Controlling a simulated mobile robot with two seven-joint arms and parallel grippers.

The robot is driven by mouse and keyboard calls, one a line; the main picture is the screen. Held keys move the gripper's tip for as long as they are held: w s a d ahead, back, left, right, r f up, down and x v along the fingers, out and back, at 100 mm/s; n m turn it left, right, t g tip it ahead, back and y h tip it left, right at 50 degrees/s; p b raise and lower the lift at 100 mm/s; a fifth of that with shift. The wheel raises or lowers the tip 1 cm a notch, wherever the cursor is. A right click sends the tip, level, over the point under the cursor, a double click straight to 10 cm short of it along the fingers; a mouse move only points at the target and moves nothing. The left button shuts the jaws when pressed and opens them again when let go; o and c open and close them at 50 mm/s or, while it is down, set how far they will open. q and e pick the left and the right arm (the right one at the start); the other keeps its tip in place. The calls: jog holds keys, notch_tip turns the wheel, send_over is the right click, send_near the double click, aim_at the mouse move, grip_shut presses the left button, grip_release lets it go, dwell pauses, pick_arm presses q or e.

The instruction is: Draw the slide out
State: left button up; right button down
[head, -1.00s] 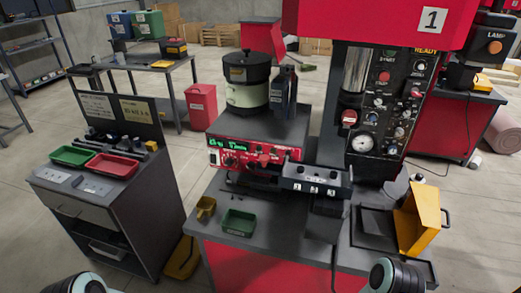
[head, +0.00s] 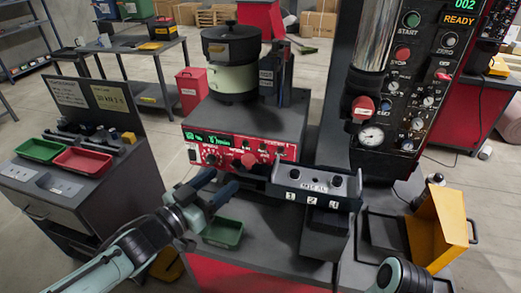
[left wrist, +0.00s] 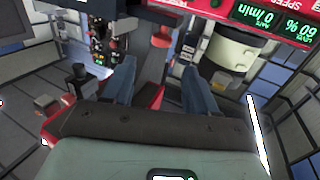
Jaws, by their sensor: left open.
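A black slide unit (head: 315,187) sticks out at the front right of the red feeder, with small knobs on top and white number tags on its front. A dark block (head: 324,222) shows below it. I cannot tell how far the slide is out. My left gripper (head: 225,182) is open and empty, in front of the feeder's red panel and left of the slide unit, apart from it. In the left wrist view its two blue-grey fingers (left wrist: 160,78) stand wide apart with nothing held between them. My right gripper is out of view.
The feeder's red control panel (head: 240,154) is close behind my left gripper, with a bowl (head: 231,78) above. A green tray (head: 222,232) lies below the gripper. A press column (head: 371,110) and a yellow bin (head: 440,228) stand to the right.

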pick_arm(q)
jog(key=p+x, duration=0.1)
jog(key=x, duration=1.1)
jog(key=shift+w+d, duration=0.1)
jog(key=shift+w, duration=0.2)
jog(key=shift+r, duration=0.1)
grip_shut()
